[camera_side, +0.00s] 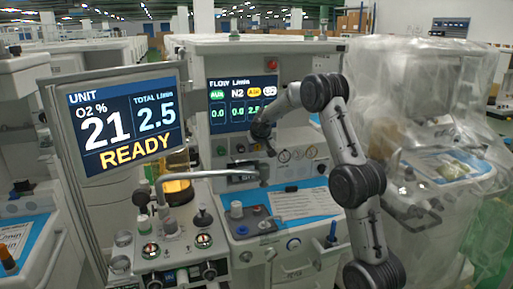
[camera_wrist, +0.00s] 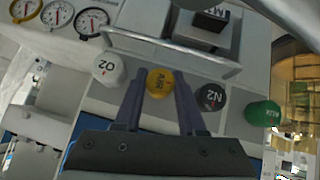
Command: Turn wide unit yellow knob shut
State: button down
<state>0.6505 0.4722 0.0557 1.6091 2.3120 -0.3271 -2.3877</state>
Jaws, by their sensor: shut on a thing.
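The yellow knob (camera_wrist: 160,83), marked AIR, sits in a row on the front of the machine in the wrist view. My gripper (camera_wrist: 158,88) has one finger on each side of it and is shut on it. In the side view my gripper (camera_side: 264,143) is at the panel below the flow display (camera_side: 243,103), and the knob cannot be made out there. The display shows 0.0, 0.0 and about 2.5 under the yellow label; my arm partly hides the last column. The left screen (camera_side: 125,122) reads O2 21, total 2.5, READY.
A white O2 knob (camera_wrist: 107,69) is left of the yellow one; a black N2 knob (camera_wrist: 211,97) and a green AUX knob (camera_wrist: 263,113) are right. A metal guard bar (camera_wrist: 172,52) runs along the knobs. A plastic-draped cart (camera_side: 445,130) stands at the right.

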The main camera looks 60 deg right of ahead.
jog(key=shift+m+t+y, duration=0.4)
jog(key=shift+y, duration=0.1)
dwell(0.3)
jog(key=c, duration=0.8)
grip_release()
jog(key=shift+o, duration=0.2)
jog(key=v, duration=1.3)
jog(key=shift+s+a+r, duration=0.2)
jog(key=shift+a, duration=0.1)
